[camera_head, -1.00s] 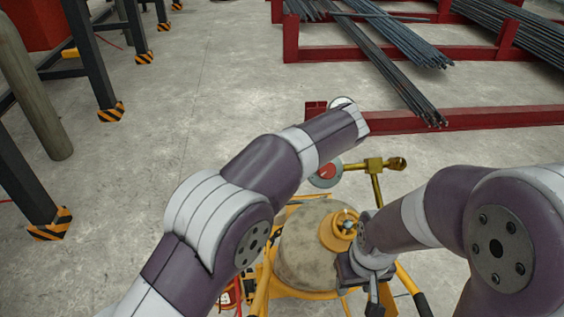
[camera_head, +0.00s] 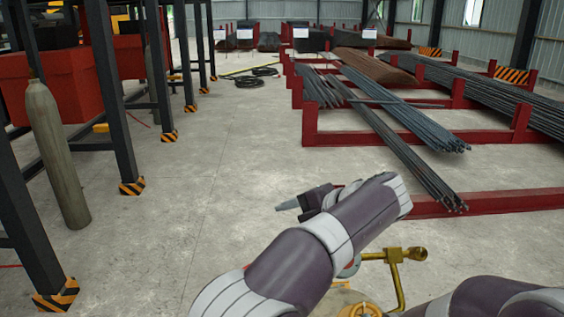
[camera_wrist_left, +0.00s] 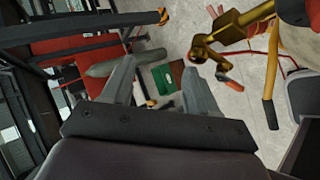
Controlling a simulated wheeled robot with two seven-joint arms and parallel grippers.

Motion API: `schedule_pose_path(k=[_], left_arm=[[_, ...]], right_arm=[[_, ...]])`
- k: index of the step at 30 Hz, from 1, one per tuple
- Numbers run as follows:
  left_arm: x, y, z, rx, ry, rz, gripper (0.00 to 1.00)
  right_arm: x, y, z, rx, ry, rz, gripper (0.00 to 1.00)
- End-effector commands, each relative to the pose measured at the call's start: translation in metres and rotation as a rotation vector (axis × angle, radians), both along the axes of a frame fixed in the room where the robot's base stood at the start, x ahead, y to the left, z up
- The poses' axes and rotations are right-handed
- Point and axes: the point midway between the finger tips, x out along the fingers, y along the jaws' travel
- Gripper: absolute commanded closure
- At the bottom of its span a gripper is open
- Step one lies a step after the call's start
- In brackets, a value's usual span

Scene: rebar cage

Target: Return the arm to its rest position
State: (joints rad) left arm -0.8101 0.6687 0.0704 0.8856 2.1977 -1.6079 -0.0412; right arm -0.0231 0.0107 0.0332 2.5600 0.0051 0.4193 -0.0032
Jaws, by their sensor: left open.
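My left arm comes in from the bottom of the head view and reaches up to the right. My left gripper (camera_head: 294,203) points to the left beyond the arm, above the concrete floor. In the left wrist view its two fingers (camera_wrist_left: 157,85) stand apart with nothing between them. A brass valve fitting (camera_head: 395,262) stands just right of the left forearm; brass parts also show in the left wrist view (camera_wrist_left: 232,38), close to the right finger. Part of my right arm shows at the bottom right of the head view; its gripper is out of frame.
Red racks (camera_head: 318,128) hold long steel bars (camera_head: 400,105) at the right. A grey gas cylinder (camera_head: 57,155) and dark posts with striped feet (camera_head: 132,187) stand at the left. The floor (camera_head: 230,130) between them is clear. A green object (camera_wrist_left: 177,87) shows in the left wrist view.

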Motion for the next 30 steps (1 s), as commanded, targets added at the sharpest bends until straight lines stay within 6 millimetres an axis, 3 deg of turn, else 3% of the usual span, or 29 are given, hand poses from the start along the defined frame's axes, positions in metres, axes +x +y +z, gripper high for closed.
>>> schedule_pose_path(k=[2, 3, 4, 5, 7, 10, 12, 15, 18, 21, 24, 30], left_arm=[[0.047, 0.047, 0.014, 0.145, -0.141, -0.109, 0.41], [0.075, 0.073, 0.023, 0.269, -0.212, -0.234, 0.41], [0.091, 0.088, 0.027, 0.365, -0.240, -0.351, 0.41], [0.103, 0.098, 0.025, 0.458, -0.243, -0.481, 0.41], [0.105, 0.113, -0.009, 0.633, -0.149, -0.821, 0.41], [0.058, 0.132, -0.096, 0.738, 0.128, -1.261, 0.41], [0.011, 0.149, -0.148, 0.734, 0.317, -1.473, 0.41], [-0.065, 0.177, -0.208, 0.677, 0.574, -1.708, 0.41], [-0.134, 0.203, -0.246, 0.598, 0.789, -1.872, 0.41], [-0.186, 0.222, -0.266, 0.526, 0.944, -1.975, 0.41], [-0.214, 0.232, -0.273, 0.483, 1.028, -2.027, 0.41], [-0.223, 0.235, -0.275, 0.469, 1.055, -2.046, 0.41]], right_arm=[[0.000, 0.000, -0.012, 0.000, 0.000, 0.000, 0.56], [0.000, 0.000, -0.018, 0.000, 0.000, 0.000, 0.56], [0.000, 0.000, -0.022, 0.000, 0.000, 0.000, 0.56], [0.000, 0.000, -0.025, 0.000, 0.000, 0.000, 0.56], [0.000, 0.000, -0.033, 0.000, 0.001, 0.000, 0.56], [0.000, 0.000, -0.041, 0.000, 0.001, 0.000, 0.56], [0.000, 0.000, -0.044, 0.000, 0.000, 0.000, 0.56], [0.000, 0.000, -0.049, 0.000, 0.000, 0.000, 0.56], [0.000, 0.000, -0.052, 0.000, 0.000, 0.000, 0.56], [0.000, 0.000, -0.054, 0.000, 0.000, 0.000, 0.56], [0.000, 0.000, -0.054, 0.000, 0.000, 0.000, 0.56], [0.000, 0.000, -0.054, 0.000, 0.000, 0.000, 0.56]])
